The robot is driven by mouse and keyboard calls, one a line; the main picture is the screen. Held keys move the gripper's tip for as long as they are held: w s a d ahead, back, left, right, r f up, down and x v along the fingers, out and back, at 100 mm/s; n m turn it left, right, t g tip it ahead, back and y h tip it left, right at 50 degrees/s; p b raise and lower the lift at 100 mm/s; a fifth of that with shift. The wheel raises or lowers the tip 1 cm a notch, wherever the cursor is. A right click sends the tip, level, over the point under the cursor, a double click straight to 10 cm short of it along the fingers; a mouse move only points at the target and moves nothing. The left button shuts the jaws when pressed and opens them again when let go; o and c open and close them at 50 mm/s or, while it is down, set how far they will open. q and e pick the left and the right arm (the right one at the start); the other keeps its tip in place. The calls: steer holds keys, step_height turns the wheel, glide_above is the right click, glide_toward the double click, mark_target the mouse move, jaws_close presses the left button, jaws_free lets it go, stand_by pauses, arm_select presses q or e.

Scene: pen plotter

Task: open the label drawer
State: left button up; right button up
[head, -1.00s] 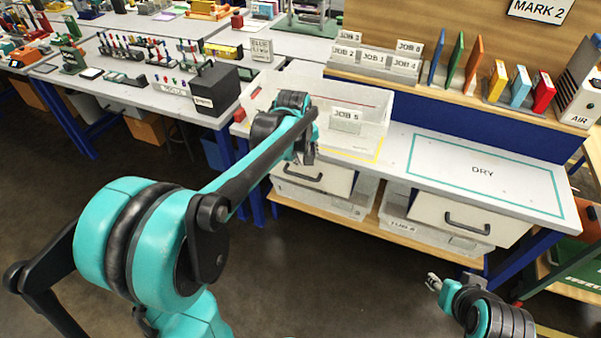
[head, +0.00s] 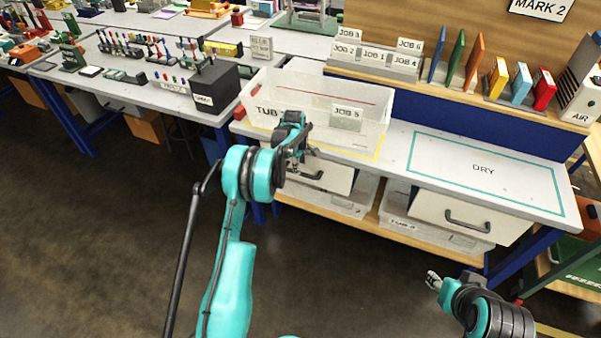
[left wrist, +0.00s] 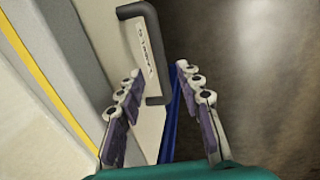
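A white drawer front (head: 338,182) with a dark handle (head: 315,176) is under the bench below the tub; it looks closed. In the left wrist view the dark bar handle (left wrist: 155,52) stands out from the drawer front (left wrist: 105,35), which carries a small label I cannot read clearly. My left gripper (head: 296,165) is in front of this drawer, partly hiding it. In the left wrist view my left gripper (left wrist: 158,74) is open and empty, its fingers on either side of the handle's near end. Contact cannot be told. My right gripper (head: 433,281) is away from the drawers at lower right.
A clear tub (head: 350,90) with a JOB 5 card (head: 346,117) stands on the bench above. A second drawer (head: 480,218) is to the right, under the DRY area (head: 484,169). Clear bins sit on the wooden lower shelf (head: 410,242). The floor in front is free.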

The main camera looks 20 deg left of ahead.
arm_select(q)
steer(key=f, duration=0.2)
steer(key=w+f+b, duration=0.1)
steer(key=f, duration=0.1)
steer(key=shift+f+b, duration=0.3)
steer(key=shift+f, duration=0.05)
jaws_close()
